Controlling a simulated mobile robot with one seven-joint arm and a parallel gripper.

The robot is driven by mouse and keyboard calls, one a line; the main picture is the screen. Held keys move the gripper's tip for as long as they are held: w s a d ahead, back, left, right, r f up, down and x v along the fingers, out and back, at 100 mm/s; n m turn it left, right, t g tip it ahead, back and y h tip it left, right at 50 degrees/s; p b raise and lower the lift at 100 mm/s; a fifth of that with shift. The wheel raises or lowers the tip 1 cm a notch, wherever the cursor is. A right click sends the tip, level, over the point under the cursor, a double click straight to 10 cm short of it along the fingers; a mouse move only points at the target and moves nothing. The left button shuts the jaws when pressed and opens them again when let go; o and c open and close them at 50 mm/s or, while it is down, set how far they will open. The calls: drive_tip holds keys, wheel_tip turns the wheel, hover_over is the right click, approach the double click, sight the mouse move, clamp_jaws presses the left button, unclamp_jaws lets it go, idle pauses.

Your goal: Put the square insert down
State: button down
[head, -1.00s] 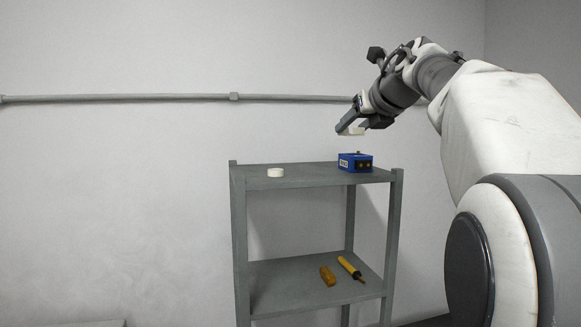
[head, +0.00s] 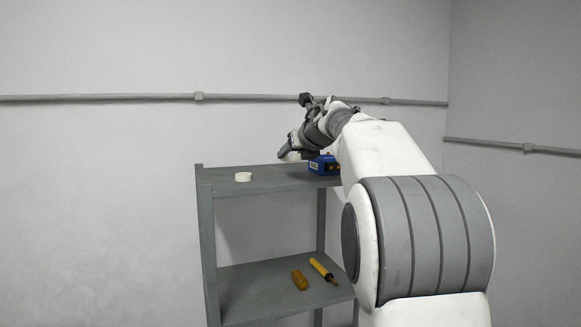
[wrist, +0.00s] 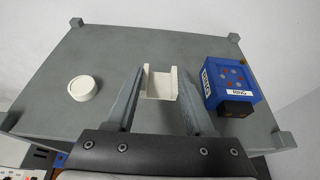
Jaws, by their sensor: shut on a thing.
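The square insert (wrist: 160,84) is a cream, U-shaped piece between the two grey fingers of my gripper (wrist: 160,73) in the wrist view. My gripper is shut on it. In the head view my gripper (head: 286,151) is low over the top shelf (head: 265,184), just left of the blue box. The insert (head: 293,156) shows there only as a small pale patch, partly hidden by the fingers. I cannot tell whether it touches the shelf.
A blue box (wrist: 232,84) labelled RING stands right of my gripper. A white round piece (wrist: 84,88) lies to the left. The shelf between them is bare.

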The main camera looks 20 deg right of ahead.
sight(293, 178)
drive_tip(key=shift+f+b, duration=0.45)
drive_tip(key=shift+f, duration=1.6)
drive_tip(key=shift+w+f, duration=0.1)
drive_tip(key=shift+f, duration=0.05)
drive_tip(key=shift+c, duration=1.3)
unclamp_jaws()
drive_tip(key=shift+r, duration=0.2)
drive_tip(key=b+v, duration=0.2)
drive_tip(key=v, duration=1)
drive_tip(key=shift+f, duration=0.1)
